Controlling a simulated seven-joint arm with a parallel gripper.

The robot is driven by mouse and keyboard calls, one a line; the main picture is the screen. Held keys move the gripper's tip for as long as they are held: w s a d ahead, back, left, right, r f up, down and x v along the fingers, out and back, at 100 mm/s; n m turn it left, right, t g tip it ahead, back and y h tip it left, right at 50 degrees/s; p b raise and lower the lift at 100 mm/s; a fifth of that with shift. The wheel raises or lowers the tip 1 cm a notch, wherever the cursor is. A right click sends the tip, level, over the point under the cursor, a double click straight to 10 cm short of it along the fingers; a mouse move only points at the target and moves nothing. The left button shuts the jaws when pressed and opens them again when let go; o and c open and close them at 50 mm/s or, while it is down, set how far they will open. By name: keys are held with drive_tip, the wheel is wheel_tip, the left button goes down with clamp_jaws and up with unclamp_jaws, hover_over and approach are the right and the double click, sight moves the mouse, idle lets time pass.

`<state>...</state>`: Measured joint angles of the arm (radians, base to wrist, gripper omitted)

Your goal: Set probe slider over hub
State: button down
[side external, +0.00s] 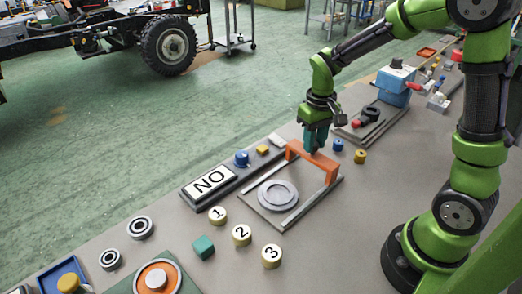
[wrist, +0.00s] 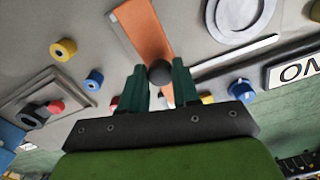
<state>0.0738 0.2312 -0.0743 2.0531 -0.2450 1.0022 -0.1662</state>
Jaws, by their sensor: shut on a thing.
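The probe slider is an orange bridge (side external: 322,163) straddling a grey plate with two light rails (side external: 308,208). It stands at the plate's upper right end, beside the hub and not over it. The hub is a round, stepped grey disc (side external: 277,194) on the plate between the rails. My gripper (side external: 315,148) is above the slider, shut on its dark round knob (wrist: 160,73). In the wrist view, the green fingers of my gripper (wrist: 159,82) flank the knob, the orange top (wrist: 143,28) extends upward, and the hub (wrist: 240,15) is partly cut off.
A "NO" sign (side external: 210,182) stands left of the plate. Numbered cream discs (side external: 241,234) and a teal cube (side external: 203,247) lie in front. Blue (side external: 338,145) and yellow (side external: 360,156) spools stand right of the slider. The space above the hub looks clear.

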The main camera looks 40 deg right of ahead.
drive_tip(key=a, duration=1.3)
drive_tip(key=shift+a, duration=0.35)
drive_tip(key=c, duration=0.8)
unclamp_jaws()
drive_tip(key=shift+d, duration=0.1)
wheel_tip(320, 180, up, 17)
drive_tip(key=shift+f, duration=0.1)
drive_tip(key=shift+w, duration=0.1)
